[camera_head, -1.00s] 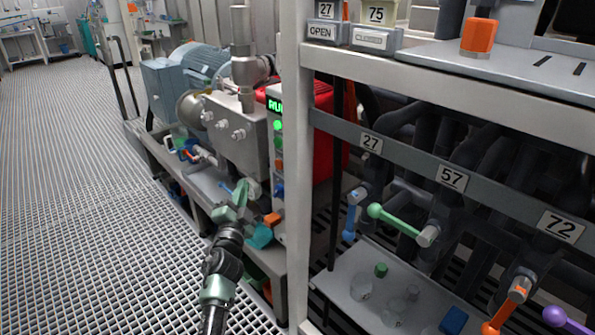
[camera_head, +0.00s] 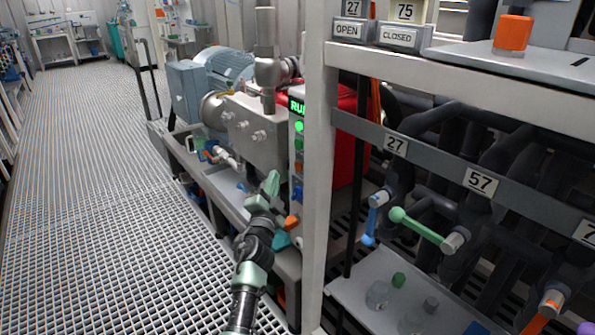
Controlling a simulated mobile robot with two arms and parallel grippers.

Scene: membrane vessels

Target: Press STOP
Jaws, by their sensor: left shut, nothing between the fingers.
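A narrow grey control panel stands on the pump skid, just left of the white frame post. Its display (camera_head: 297,105) glows green and shows letters starting "RU"; the rest is cut off by the post. Below it are a lit green button (camera_head: 299,127), a darker green button (camera_head: 299,143), an orange button (camera_head: 298,167) and a blue one (camera_head: 297,192). No button label is readable, so I cannot tell which is STOP. My left gripper (camera_head: 272,181) is shut and empty, its fingertips pointing up, just left of the panel's lower buttons. Contact is not visible. My right gripper is out of view.
The white post (camera_head: 319,180) stands close at the right of the panel. A steel pump block (camera_head: 258,128) with a blue motor (camera_head: 222,66) is behind. Numbered valves with coloured handles, including a green one (camera_head: 418,224), fill the right. Grating floor (camera_head: 90,200) lies open at left.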

